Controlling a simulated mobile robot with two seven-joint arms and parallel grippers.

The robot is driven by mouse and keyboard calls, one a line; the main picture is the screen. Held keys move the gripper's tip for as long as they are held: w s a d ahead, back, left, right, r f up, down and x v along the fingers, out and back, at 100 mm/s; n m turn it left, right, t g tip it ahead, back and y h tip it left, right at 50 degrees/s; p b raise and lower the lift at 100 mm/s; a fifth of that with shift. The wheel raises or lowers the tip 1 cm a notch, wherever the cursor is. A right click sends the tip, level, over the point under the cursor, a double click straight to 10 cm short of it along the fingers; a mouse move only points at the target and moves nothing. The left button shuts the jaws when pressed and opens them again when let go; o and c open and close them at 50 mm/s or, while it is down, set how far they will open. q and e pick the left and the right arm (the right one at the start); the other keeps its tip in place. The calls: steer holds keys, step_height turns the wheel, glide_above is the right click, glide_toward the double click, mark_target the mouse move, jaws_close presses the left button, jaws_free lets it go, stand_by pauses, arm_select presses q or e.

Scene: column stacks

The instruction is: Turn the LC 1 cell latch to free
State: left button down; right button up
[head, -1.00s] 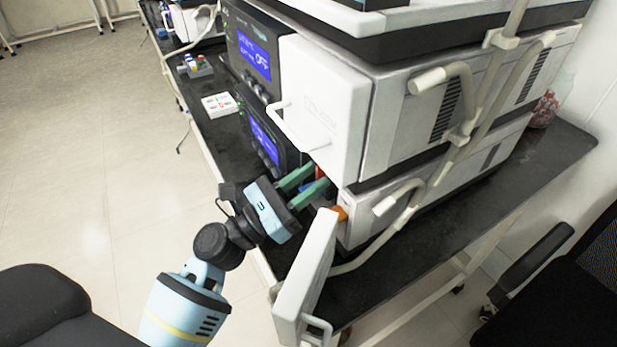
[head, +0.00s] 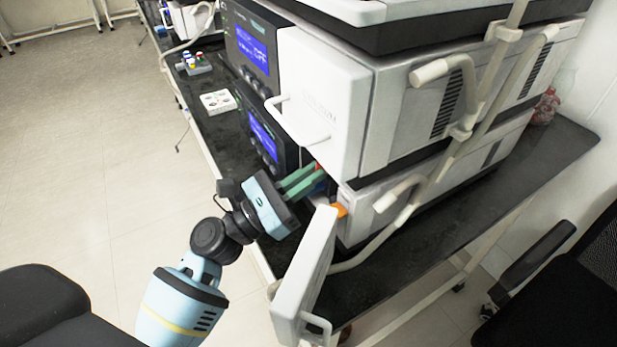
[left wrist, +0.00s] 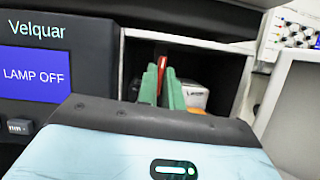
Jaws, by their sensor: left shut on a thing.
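The lower instrument stack has an open compartment, seen past the green fingers in the left wrist view. A red latch lever (left wrist: 168,86) stands between the fingertips there; its lower part is hidden. My left gripper (head: 319,176) reaches into this compartment from the front, and its green fingers are shut on the red lever. In the left wrist view the gripper (left wrist: 162,82) is seen from behind. The compartment's white door (head: 306,268) hangs open to the right of my gripper. I cannot read any latch marking. My right gripper is not in view.
A white upper door (head: 318,105) with a handle sits just above my fingers. Left of the compartment is a dark module (left wrist: 50,70) reading "LAMP OFF". A white box (left wrist: 195,95) is inside the compartment. An orange part (head: 340,210) is at the door hinge. Pale tubes run along the right.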

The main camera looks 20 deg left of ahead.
arm_select(q)
steer(key=m+g+h+b, duration=0.1)
steer(key=m+b, duration=0.1)
steer(key=m, duration=0.1)
steer(key=shift+f+m+g, duration=0.15)
steer(key=shift+m+g, duration=0.15)
steer(key=m+g+h+b, duration=0.1)
steer(key=m, duration=0.2)
steer(key=shift+a+m+g+b, duration=0.1)
steer(key=shift+m+g+b, duration=0.2)
steer(key=shift+m, duration=0.1)
steer(key=m+g, duration=0.1)
steer(key=m, duration=0.1)
steer(key=m+g+b, duration=0.1)
steer(key=m, duration=0.1)
steer(key=shift+w+r+m+h, duration=0.1)
steer(key=shift+r+m+h, duration=0.1)
steer(key=shift+m+h, duration=0.2)
steer(key=m+g, duration=0.1)
steer(key=m, duration=0.3)
steer(key=shift+r+g, duration=0.1)
steer(key=shift+g, duration=0.3)
steer(key=m+g+y, duration=0.1)
steer(key=m, duration=0.3)
steer(key=shift+r, duration=0.1)
steer(key=shift+m+y, duration=0.3)
steer(key=shift+m, duration=0.1)
steer(key=shift+p, duration=0.3)
